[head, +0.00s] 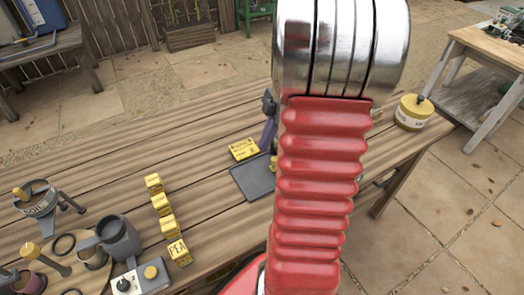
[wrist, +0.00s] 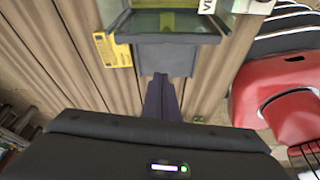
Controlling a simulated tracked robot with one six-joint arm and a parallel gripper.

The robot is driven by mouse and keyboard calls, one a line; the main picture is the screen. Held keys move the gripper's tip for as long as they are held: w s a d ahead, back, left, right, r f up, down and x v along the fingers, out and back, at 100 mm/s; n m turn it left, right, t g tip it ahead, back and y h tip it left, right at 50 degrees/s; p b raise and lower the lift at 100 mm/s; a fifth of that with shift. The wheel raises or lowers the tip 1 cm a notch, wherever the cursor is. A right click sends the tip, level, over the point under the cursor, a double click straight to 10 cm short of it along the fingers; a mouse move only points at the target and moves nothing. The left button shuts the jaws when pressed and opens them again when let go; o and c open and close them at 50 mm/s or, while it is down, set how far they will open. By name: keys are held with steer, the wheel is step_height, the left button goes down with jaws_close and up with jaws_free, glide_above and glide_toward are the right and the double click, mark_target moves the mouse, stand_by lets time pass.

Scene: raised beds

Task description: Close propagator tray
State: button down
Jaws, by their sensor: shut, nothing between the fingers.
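The propagator tray (wrist: 168,58) is a dark grey flat piece that sticks out from the propagator (wrist: 165,18), a box with a greenish see-through front. In the head view the tray (head: 254,178) lies low over the table, and my arm hides most of the propagator. My gripper (wrist: 160,76) has purple fingers, shut and empty. Their tips are at the tray's near edge in the wrist view; I cannot tell if they touch it. In the head view part of my gripper (head: 268,134) shows left of my arm.
A yellow packet (head: 243,149) lies beside the tray on the wooden table (head: 150,120). Several yellow blocks (head: 167,228), a grey watering can (head: 120,238) and a switch box (head: 140,279) stand left. A yellow-lidded jar (head: 413,112) stands at the right end.

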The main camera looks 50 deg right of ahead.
steer(key=v, duration=0.2)
steer(key=shift+d+r, duration=0.1)
steer(key=shift+r, duration=0.2)
stand_by(0.5)
steer(key=s+a+r+m+t+h, duration=0.1)
steer(key=a+r+m, duration=0.2)
steer(key=a, duration=0.7)
steer(key=s+a+r+m+t+h, duration=0.1)
steer(key=a+r+m, duration=0.3)
steer(key=a, duration=0.6)
steer(key=s+a+r+m+t+h, duration=0.1)
steer(key=s+a+r+m+t, duration=0.1)
steer(key=a+m, duration=0.4)
steer(key=s+a+r, duration=0.1)
steer(key=a, duration=0.3)
steer(key=shift+r+h, duration=0.3)
steer(key=shift+r, duration=0.1)
